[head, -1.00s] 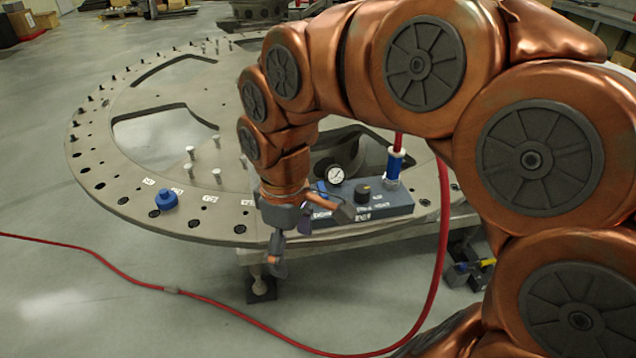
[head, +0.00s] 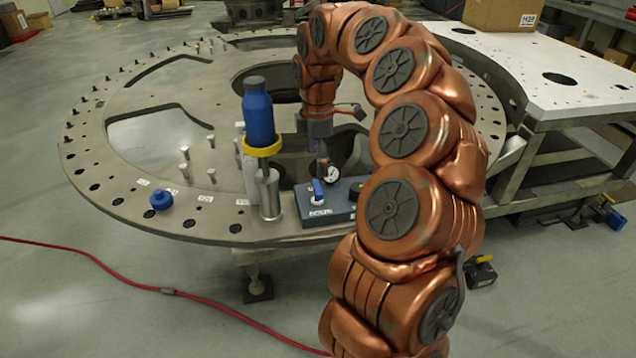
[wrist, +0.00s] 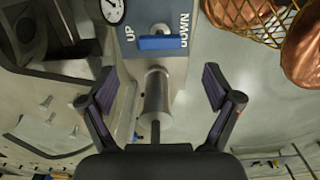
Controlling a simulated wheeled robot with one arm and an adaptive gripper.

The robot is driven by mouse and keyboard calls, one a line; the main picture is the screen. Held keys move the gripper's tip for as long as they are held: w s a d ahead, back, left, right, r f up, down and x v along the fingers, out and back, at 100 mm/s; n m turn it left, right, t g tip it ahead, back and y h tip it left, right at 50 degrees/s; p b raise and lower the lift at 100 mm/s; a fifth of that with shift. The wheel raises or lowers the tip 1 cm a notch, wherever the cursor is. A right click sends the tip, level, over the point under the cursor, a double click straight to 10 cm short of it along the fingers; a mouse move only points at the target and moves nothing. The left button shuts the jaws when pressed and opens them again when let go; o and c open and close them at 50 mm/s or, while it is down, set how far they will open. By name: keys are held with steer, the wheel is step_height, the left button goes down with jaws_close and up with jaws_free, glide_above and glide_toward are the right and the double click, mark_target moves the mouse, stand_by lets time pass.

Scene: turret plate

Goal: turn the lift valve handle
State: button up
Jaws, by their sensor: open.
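The lift valve handle is a small blue lever (head: 318,190) on the grey control box (head: 330,212) at the plate's front edge. In the wrist view the blue lever (wrist: 158,42) lies crosswise between the printed words UP and DOWN, beyond my fingertips. My gripper (head: 340,137) hangs behind and above the box in the head view, apart from the lever. In the wrist view my gripper (wrist: 157,88) has its two fingers spread wide with nothing held. A metal cylinder shows between them, ahead of the palm.
A blue bottle-shaped part (head: 258,118) with a yellow collar (head: 263,148) stands above a metal cylinder (head: 269,193), left of the box. Several upright pins and a blue knob (head: 162,199) are on the plate (head: 130,165).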

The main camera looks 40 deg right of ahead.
mark_target(318, 187)
steer(key=shift+f+p, duration=0.85)
steer(key=shift+f, duration=2.85)
steer(key=shift+c, duration=0.4)
steer(key=c, duration=1.1)
steer(key=shift+o, duration=0.2)
